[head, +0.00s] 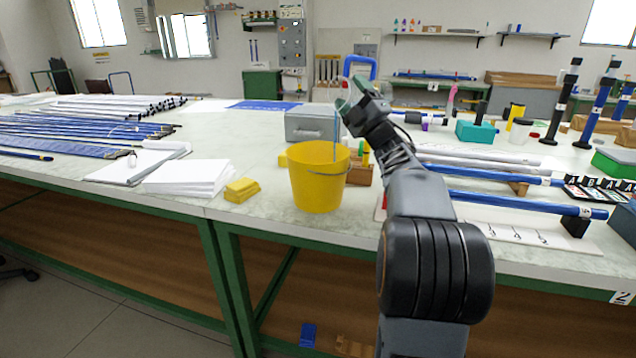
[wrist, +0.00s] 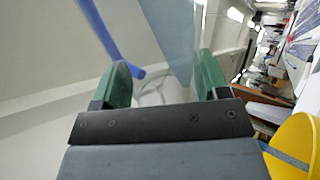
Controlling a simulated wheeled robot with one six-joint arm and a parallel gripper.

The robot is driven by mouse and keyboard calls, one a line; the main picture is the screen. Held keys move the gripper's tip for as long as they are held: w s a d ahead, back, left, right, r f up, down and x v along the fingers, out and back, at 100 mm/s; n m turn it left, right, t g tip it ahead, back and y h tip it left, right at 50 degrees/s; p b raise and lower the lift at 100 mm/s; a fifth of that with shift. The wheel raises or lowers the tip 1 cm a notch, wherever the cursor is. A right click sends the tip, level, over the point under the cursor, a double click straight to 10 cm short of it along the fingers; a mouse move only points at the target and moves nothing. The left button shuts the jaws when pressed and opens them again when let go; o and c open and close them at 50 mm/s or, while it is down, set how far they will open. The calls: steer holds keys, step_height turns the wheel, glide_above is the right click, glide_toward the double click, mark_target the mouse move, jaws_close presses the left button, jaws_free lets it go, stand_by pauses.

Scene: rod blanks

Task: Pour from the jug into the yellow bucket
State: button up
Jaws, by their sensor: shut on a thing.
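The yellow bucket (head: 318,187) stands upright on the bench near its front edge. It also shows at the right edge of the wrist view (wrist: 296,150). My gripper (head: 345,98) is above the bucket's right side, with its green fingers shut on the clear jug (head: 346,88). The jug is see-through and tilted, and its outline is hard to make out; in the wrist view it shows faintly between the fingers (wrist: 155,90). A thin pale-blue stream (head: 337,125) runs from the jug down into the bucket's opening. The level inside the bucket is hidden.
A grey box (head: 311,124) stands behind the bucket, and a wooden block holder (head: 361,172) is close on its right. Yellow pads (head: 241,190) and white paper (head: 188,177) lie to the left. Blue rods (head: 520,203) lie to the right of my arm.

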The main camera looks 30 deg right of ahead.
steer(key=shift+a+f+n+y+b, duration=0.1)
steer(key=shift+f+n+y+b, duration=0.4)
steer(key=shift+n+b, duration=0.3)
steer(key=shift+r, duration=0.15)
stand_by(1.5)
step_height(320, 180, up, 3)
steer(key=m+h+p, duration=0.2)
steer(key=m, duration=0.1)
steer(key=shift+m+h, duration=0.4)
steer(key=shift+d+m+h+p, duration=0.25)
steer(key=shift+m+h+p, duration=0.15)
steer(key=shift+m+h, duration=0.2)
steer(key=shift+w+d+m, duration=0.1)
steer(key=shift+m, duration=0.3)
